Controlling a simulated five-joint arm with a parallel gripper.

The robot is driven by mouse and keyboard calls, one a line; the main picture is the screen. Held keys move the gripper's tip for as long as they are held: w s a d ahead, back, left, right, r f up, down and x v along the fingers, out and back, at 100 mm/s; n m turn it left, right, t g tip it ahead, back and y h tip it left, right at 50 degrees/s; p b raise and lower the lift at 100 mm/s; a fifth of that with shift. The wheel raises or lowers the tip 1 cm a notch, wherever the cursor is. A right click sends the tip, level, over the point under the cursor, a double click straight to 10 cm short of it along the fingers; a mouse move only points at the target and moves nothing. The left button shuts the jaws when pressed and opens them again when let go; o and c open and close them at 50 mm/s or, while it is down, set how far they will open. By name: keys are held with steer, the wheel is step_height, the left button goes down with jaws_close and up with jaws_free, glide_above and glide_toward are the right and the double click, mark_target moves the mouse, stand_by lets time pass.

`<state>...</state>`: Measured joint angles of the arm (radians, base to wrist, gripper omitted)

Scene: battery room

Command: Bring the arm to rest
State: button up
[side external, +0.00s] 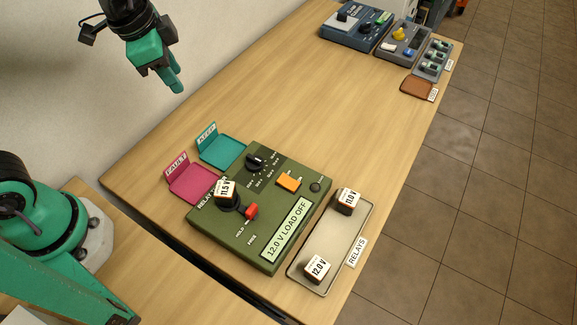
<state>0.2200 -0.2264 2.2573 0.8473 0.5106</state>
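My gripper (174,82) is at the upper left in the side external view. It hangs in the air near the wall, above the far left part of the table. It is apart from every object on the table. Its green fingers overlap from this angle, so I cannot tell whether they are open or shut. Nothing shows held between them. My arm's middle links lie outside the picture.
A green relay tester (268,225) holds an 11.5 V relay (225,190). Relays marked 11.0 V (347,201) and 12.0 V (318,268) sit in the relay tray (325,243). Pink (192,184) and teal (222,150) trays stand behind. The table's middle (290,90) is clear.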

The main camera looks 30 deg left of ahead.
steer(key=s+a+r+n+t, duration=0.2)
steer(key=s+a+r+n, duration=0.2)
steer(key=s+a+n, duration=0.3)
steer(key=shift+s+n+t+y, duration=0.3)
steer(key=shift+s+n, duration=0.4)
steer(key=shift+s, duration=0.3)
stand_by(1.6)
